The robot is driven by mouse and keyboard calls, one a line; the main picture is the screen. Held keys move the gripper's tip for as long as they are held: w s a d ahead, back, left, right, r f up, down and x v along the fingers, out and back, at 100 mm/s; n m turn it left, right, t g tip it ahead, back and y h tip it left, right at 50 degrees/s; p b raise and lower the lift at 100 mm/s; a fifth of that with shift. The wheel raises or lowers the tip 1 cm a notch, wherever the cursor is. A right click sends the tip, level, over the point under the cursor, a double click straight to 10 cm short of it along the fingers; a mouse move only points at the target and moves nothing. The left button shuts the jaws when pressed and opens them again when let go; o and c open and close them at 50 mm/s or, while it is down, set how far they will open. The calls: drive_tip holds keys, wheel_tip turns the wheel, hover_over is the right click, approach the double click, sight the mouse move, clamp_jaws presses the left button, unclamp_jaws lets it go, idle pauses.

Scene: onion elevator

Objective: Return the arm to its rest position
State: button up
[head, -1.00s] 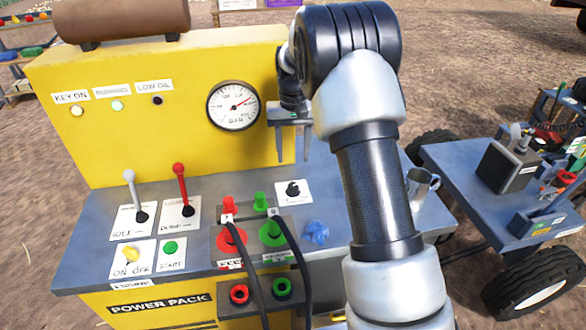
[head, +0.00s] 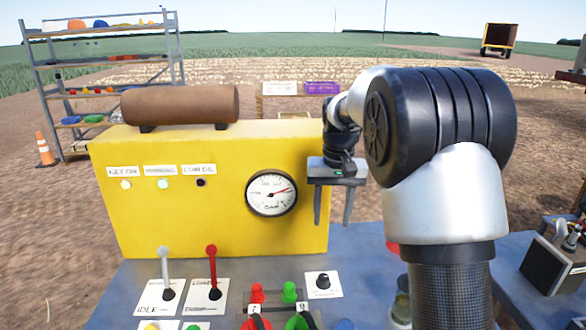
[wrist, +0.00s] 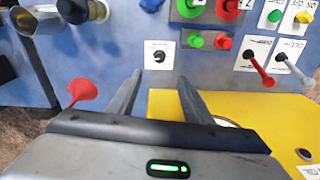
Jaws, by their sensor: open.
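My gripper (head: 333,205) hangs fingers-down in front of the right end of the yellow power pack panel (head: 210,215), right of the pressure gauge (head: 271,194). Its two fingers are apart with nothing between them. In the wrist view my gripper (wrist: 160,90) also shows open and empty, above the blue-grey bench top (wrist: 110,60) near the black rotary knob (wrist: 159,56). My arm covers the right middle of the head view and hides part of the bench behind it.
An idle lever (head: 165,275) and a red-handled lever (head: 213,275) stand upright on the bench. Red and green couplings (head: 289,292) sit at the front. A red funnel (wrist: 84,91) is near the gripper. A shelf rack (head: 105,80) stands back left.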

drive_tip(key=s+r+t+p, duration=0.1)
drive_tip(key=s+r+p, duration=0.1)
drive_tip(key=s+r, duration=0.65)
drive_tip(key=s+r+t+p, duration=0.2)
drive_tip(key=s, duration=0.9)
drive_tip(key=s+r+n+t+p, duration=0.1)
drive_tip(key=s+r+p, duration=0.1)
drive_tip(key=s, duration=0.9)
drive_tip(key=shift+r+t, duration=0.4)
drive_tip(key=shift+r, duration=0.2)
idle(2.2)
